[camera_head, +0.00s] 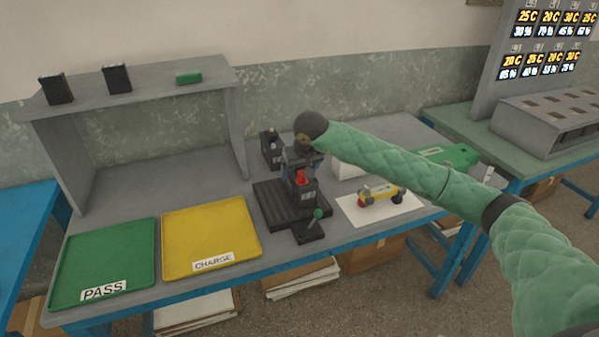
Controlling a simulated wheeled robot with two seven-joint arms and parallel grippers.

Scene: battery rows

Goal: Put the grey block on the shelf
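The shelf (140,95) is a grey raised board on side panels at the back left of the bench. A dark grey block (304,196) with a pale label and a red top stands at the black ribbed fixture (273,207). My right gripper (301,166) points down directly over this block, around its red top; the wrist hides part of it, so I cannot tell if the fingers touch it. Another dark block (270,150) stands behind, left of the gripper. I cannot tell which is the task's grey block. My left gripper is out of view.
Two black blocks (117,79) and a green block (188,78) sit on the shelf. Green PASS tray (135,240) and yellow CHARGE tray (245,225) are empty. A green-knobbed lever (317,213) and a small yellow wheeled item (382,194) are near my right arm.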

